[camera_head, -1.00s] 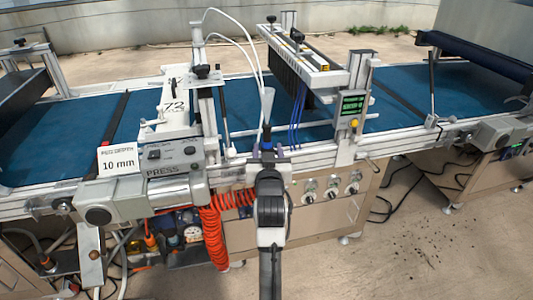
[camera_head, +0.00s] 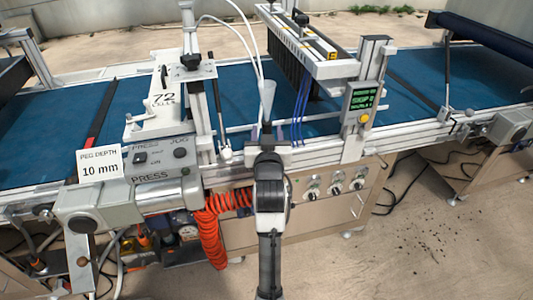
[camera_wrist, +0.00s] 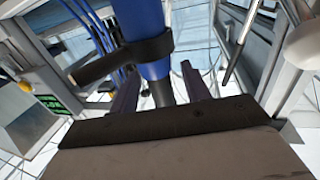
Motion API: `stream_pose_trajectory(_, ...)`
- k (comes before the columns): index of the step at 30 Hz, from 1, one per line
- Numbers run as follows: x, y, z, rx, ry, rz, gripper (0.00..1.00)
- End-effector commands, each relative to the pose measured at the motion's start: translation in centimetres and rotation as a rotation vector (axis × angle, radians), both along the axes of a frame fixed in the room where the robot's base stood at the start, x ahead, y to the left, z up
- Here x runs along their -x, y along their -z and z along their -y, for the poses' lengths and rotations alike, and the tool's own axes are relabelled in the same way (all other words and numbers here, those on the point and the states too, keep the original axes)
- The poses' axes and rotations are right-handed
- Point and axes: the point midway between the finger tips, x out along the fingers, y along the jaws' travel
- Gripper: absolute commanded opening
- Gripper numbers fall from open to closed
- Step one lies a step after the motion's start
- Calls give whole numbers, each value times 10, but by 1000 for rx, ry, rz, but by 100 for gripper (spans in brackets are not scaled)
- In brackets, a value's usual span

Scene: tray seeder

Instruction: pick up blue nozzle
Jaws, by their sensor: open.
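The blue nozzle (camera_wrist: 140,18) stands out large in the wrist view, with a black clip around its body and a dark grey lower end reaching down between my fingers. My gripper (camera_wrist: 160,90) is open, with one finger to each side of the nozzle's lower end. I cannot tell whether either finger touches it. In the head view my gripper (camera_head: 267,138) is at the conveyor's near rail.
The seeder bar (camera_head: 325,66) with blue tubes (camera_head: 301,98) stands just right of my gripper. The press unit (camera_head: 160,165) and its post are on the left. An orange coiled hose (camera_head: 212,235) hangs below. The blue belt (camera_head: 230,90) runs behind.

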Motion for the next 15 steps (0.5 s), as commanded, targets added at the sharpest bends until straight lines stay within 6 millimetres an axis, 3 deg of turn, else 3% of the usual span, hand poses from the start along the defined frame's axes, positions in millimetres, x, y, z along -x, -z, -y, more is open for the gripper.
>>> stream_pose_trajectory(6, 0, 0, 0, 0, 0, 0, 46)
stream_pose_trajectory(15, 0, 0, 0, 0, 0, 0, 6)
